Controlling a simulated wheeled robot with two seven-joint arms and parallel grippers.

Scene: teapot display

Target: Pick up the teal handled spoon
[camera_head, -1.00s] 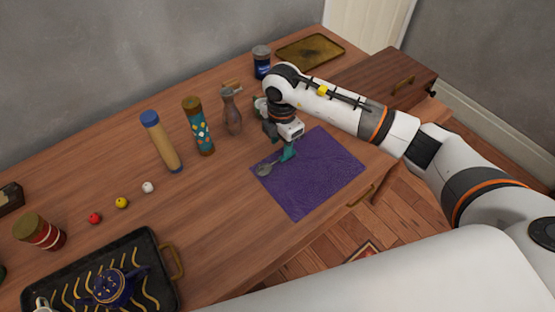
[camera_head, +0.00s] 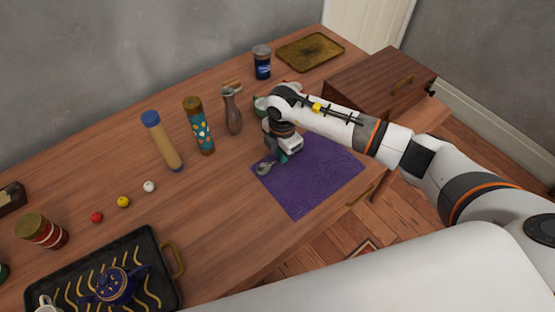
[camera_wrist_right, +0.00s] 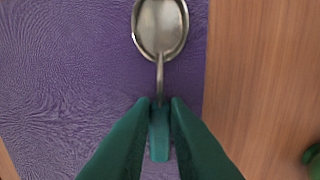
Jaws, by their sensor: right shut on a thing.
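The teal handled spoon (camera_wrist_right: 160,27) has a silver bowl and a teal handle. In the right wrist view it lies along the picture's middle, bowl at the top, over the purple mat (camera_wrist_right: 60,80). My right gripper (camera_wrist_right: 160,108) is shut on its handle, with a teal finger on each side. In the head view the spoon's bowl (camera_head: 265,168) shows at the left edge of the purple mat (camera_head: 318,185), below my right gripper (camera_head: 282,157). The arm hides most of the handle. Whether the spoon touches the mat is hard to tell. My left gripper is not in view.
A brown bottle (camera_head: 232,112), a patterned teal cylinder (camera_head: 200,130) and a blue-capped tan cylinder (camera_head: 162,142) stand left of the arm. A wooden box (camera_head: 375,82) is behind it. A black tray (camera_head: 60,280) with a blue teapot (camera_head: 115,286) sits front left.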

